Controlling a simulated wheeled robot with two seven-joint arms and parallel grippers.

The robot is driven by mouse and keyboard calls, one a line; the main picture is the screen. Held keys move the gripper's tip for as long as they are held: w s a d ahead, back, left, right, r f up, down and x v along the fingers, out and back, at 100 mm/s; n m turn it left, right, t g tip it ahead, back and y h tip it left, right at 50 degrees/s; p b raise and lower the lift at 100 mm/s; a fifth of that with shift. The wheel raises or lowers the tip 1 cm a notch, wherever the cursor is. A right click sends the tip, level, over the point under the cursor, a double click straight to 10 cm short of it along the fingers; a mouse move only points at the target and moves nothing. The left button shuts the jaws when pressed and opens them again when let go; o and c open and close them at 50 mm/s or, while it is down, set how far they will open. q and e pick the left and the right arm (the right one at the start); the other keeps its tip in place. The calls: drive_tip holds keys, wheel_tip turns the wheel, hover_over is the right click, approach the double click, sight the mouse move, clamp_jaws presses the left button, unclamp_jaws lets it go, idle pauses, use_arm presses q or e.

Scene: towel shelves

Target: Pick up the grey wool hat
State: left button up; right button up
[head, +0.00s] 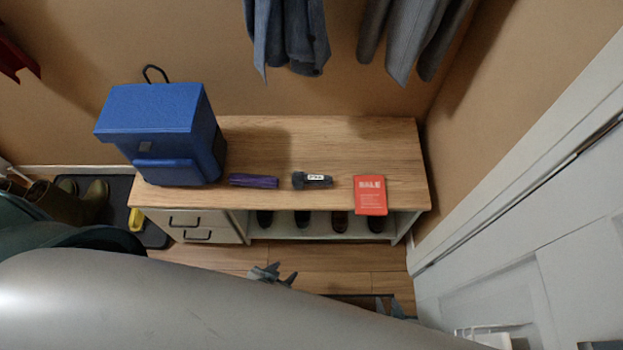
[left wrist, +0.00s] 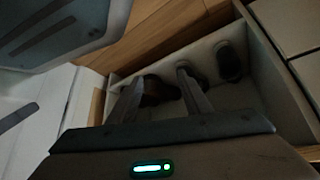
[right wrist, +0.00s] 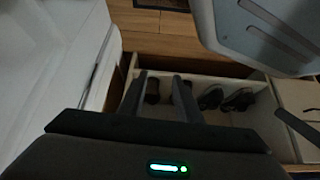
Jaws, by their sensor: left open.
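I cannot make out a grey wool hat in any view. On the wooden bench top lie a dark grey torch-like item (head: 312,181) with a white label, a purple rolled item (head: 254,181) and a red SALE card (head: 370,195). My left gripper (head: 284,272) is open and empty, low in front of the bench; in the left wrist view its fingers (left wrist: 160,78) are apart, facing the shoe shelf. My right gripper (head: 388,303) is farther right, also low in front of the bench. In the right wrist view its fingers (right wrist: 160,76) are apart with nothing held.
Several dark shoes (right wrist: 210,97) stand on the shelf under the bench top (head: 330,140). Jackets (head: 290,35) hang above. Boots (head: 95,195) stand at left. A white door (head: 530,230) is close on the right.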

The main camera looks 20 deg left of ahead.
use_arm(q)
drive_tip(key=a+r+m+g, duration=0.1)
drive_tip(key=a+r, duration=0.1)
drive_tip(key=r, duration=1.2)
drive_tip(key=a+r+g, duration=0.2)
drive_tip(key=a+r, duration=0.1)
drive_tip(key=r, duration=1.2)
drive_tip(key=w+a+r+m+h, duration=0.1)
drive_tip(key=w+r+m+h, duration=0.2)
drive_tip(key=w+m, duration=0.9)
drive_tip(key=w, duration=0.9)
drive_tip(key=shift+m, duration=0.3)
use_arm(e)
drive_tip(key=shift+w+a+r, duration=0.2)
drive_tip(key=shift+a+r, duration=0.1)
drive_tip(key=shift+a, duration=0.3)
